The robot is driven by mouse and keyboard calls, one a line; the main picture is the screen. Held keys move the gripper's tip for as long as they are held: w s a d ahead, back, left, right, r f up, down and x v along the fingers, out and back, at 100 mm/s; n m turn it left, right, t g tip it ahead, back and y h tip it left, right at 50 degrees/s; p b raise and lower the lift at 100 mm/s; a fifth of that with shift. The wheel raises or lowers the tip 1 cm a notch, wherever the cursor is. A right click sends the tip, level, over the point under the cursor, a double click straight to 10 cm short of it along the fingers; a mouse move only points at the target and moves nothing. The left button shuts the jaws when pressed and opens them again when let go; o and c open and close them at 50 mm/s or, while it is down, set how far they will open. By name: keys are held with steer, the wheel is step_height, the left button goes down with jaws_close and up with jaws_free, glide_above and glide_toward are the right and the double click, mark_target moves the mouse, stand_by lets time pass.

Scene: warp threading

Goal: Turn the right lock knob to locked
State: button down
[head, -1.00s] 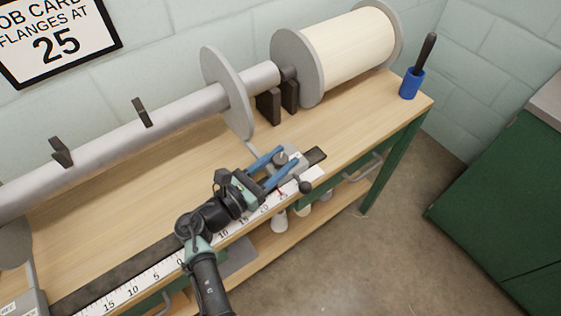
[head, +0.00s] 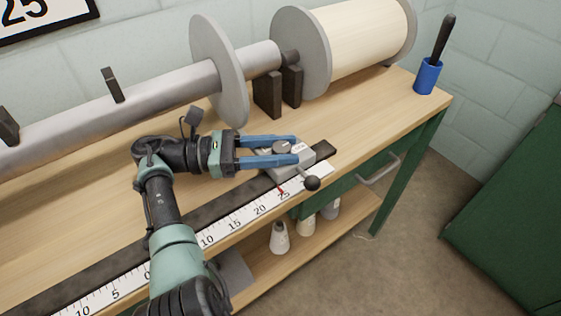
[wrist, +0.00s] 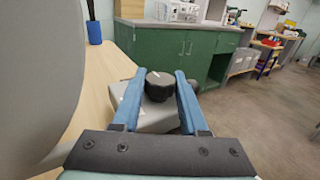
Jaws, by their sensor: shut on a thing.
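The right lock knob (head: 281,147) is a small round dark knob on top of a grey block (head: 318,157) that sits on the scale rail. My gripper (head: 297,149) reaches in level from the left, with one blue finger on each side of the knob, and is shut on it. In the wrist view the black knob (wrist: 159,86) stands between the two fingertips, with a pale mark on its top. Small lettering on the block beside the knob is too small to read surely.
A black ball handle (head: 312,183) sticks out at the block's front, by the white scale (head: 235,222) near 25. A grey flange disc (head: 220,70) on the beam stands close behind my gripper. A blue cup (head: 428,76) stands at the bench's far right.

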steer(key=shift+m+g+b, duration=0.4)
steer(key=shift+g+b, duration=0.15)
steer(key=shift+g, duration=0.05)
steer(key=shift+c, duration=2.2)
jaws_free()
steer(key=shift+d, duration=0.1)
